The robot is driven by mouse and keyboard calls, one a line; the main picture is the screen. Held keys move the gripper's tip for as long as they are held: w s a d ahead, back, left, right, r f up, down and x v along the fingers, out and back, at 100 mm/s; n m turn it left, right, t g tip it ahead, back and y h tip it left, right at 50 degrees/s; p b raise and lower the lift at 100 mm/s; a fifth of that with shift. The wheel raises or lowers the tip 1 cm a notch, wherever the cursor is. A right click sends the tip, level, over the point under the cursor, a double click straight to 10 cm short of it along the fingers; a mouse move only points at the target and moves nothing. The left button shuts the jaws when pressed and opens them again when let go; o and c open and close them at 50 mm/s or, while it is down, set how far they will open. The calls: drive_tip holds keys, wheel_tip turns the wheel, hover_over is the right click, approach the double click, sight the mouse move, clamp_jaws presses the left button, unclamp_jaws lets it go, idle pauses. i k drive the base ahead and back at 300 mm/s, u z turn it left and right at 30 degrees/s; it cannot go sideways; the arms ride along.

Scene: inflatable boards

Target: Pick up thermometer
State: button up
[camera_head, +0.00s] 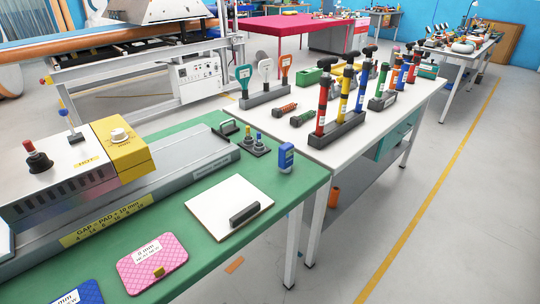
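A small blue upright device with a pale face (286,157) stands near the right edge of the green table (308,178). It looks like the thermometer, but its markings are too small to read. Nothing touches it. My gripper is not in view, so I cannot see whether it is open or shut.
A white pad with a dark handle (215,205) lies in front of the device. Dark fittings (255,144) stand to its left. A grey and yellow machine (120,146) fills the left. A white table (300,153) behind holds several pumps in racks. Floor at right is clear.

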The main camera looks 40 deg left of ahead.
sight(286, 152)
drive_tip(key=u, duration=0.6)
drive_tip(key=i, duration=0.65)
drive_tip(key=u, duration=0.7)
drive_tip(key=i, duration=0.55)
